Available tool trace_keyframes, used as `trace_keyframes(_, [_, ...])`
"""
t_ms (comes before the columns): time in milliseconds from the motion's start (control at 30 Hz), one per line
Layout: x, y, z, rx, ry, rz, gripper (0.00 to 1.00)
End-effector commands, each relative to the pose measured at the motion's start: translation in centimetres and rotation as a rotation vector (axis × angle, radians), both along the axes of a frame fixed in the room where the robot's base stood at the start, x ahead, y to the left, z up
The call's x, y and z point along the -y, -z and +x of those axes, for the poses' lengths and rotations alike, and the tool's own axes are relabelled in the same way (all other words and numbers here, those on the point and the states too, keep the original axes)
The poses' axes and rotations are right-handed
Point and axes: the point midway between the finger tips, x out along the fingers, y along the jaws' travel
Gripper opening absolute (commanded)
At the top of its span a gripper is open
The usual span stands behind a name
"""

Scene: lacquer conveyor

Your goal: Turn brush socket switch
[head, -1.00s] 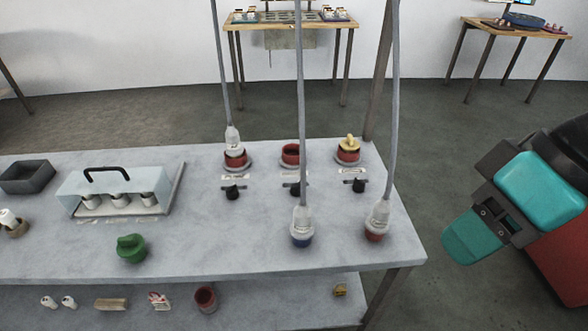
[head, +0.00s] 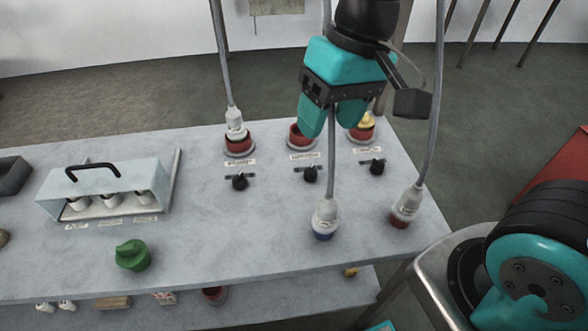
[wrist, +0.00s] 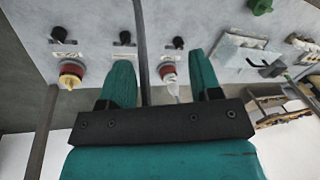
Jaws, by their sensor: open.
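Three black switch knobs sit in a row on the grey bench, a left one (head: 240,181), a middle one (head: 311,174) and a right one (head: 377,167). Behind them are three red sockets: the left socket (head: 239,145) holds a white cable plug, the middle socket (head: 296,136) is partly hidden by my gripper, and the right socket (head: 369,134) has a yellow piece in it. Labels are too small to read, so I cannot tell which is the brush socket. My gripper (head: 326,118) is open and empty above the middle socket. The knobs also show in the wrist view (wrist: 125,38).
Hanging cables run close by; one passes at my fingers to a blue-ended plug (head: 324,220), another to a red-ended plug (head: 407,207). The bench middle is clear.

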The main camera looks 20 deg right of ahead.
Motion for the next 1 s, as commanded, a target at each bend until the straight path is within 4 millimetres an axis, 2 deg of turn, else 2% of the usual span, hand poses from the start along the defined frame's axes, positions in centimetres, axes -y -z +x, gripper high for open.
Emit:
trace_keyframes(33, [0.5, 1.8, 2.4, -0.028, 0.111, -0.039, 0.58])
trace_keyframes(133, [1.5, 3.8, 6.5, -0.065, 0.344, -0.115, 0.58])
trace_keyframes(200, [2.2, 5.0, 8.7, -0.082, 0.48, -0.157, 0.58])
trace_keyframes(333, [2.8, 6.3, 11.1, -0.094, 0.642, -0.204, 0.58])
trace_keyframes(567, [3.0, 8.6, 11.7, -0.1, 0.691, -0.219, 0.58])
trace_keyframes(1000, [3.0, 18.6, 11.5, -0.102, 0.686, -0.22, 0.58])
